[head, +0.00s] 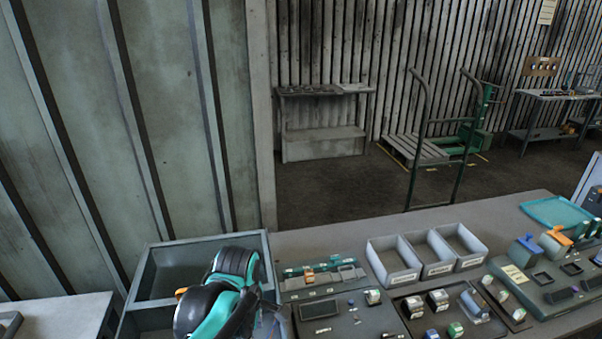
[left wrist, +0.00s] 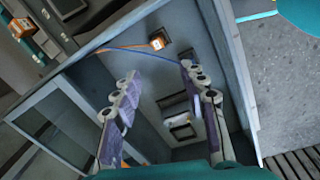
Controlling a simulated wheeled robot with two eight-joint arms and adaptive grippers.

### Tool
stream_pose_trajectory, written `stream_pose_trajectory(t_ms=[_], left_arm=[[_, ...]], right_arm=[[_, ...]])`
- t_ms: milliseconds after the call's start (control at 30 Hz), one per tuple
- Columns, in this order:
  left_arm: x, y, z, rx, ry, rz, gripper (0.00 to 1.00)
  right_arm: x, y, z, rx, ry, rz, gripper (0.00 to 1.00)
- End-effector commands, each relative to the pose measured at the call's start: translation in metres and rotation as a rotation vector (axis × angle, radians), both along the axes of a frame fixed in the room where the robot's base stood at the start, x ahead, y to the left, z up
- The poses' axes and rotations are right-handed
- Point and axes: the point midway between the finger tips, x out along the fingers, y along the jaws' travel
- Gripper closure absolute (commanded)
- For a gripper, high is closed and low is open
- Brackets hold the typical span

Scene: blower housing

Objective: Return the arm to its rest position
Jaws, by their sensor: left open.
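My left arm (head: 205,318), teal and black, reaches in at the bottom of the head view, over the grey open housing (head: 205,239). Its fingers are not clear there. In the left wrist view my left gripper (left wrist: 158,75) is open, its two purple-padded fingers apart with nothing between them. The fingers point into the grey housing (left wrist: 240,80). Inside it are a blue wire, an orange connector (left wrist: 157,42) and a pale block (left wrist: 180,124) on the inner panel. I cannot tell whether the fingers touch anything. My right gripper is not in view.
Right of the housing, the bench holds a tool tray (head: 325,275), grey bins (head: 392,262), a board with small parts (head: 455,311) and a teal tray (head: 556,211). A grey surface (head: 65,312) stands at the left. A green-framed cart (head: 420,150) stands beyond the bench.

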Motion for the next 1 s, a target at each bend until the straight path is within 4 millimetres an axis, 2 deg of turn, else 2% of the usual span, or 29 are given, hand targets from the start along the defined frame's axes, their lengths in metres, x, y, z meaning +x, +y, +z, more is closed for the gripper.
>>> stream_pose_trajectory(t_ms=[100, 300, 500, 700, 1000], left_arm=[[-0.022, 0.018, 0.001, 0.039, -0.119, -0.314, 0.57], [-0.052, 0.043, -0.003, 0.222, -0.311, -0.871, 0.57], [-0.071, 0.059, -0.013, 0.443, -0.407, -1.265, 0.57], [-0.077, 0.064, -0.016, 0.544, -0.427, -1.414, 0.57], [-0.076, 0.064, -0.015, 0.548, -0.426, -1.422, 0.57]], right_arm=[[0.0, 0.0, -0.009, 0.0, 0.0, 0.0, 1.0], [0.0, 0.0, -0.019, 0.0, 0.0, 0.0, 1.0], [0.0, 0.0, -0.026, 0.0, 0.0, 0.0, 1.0], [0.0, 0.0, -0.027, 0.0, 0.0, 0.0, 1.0], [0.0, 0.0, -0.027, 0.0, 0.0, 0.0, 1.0]])
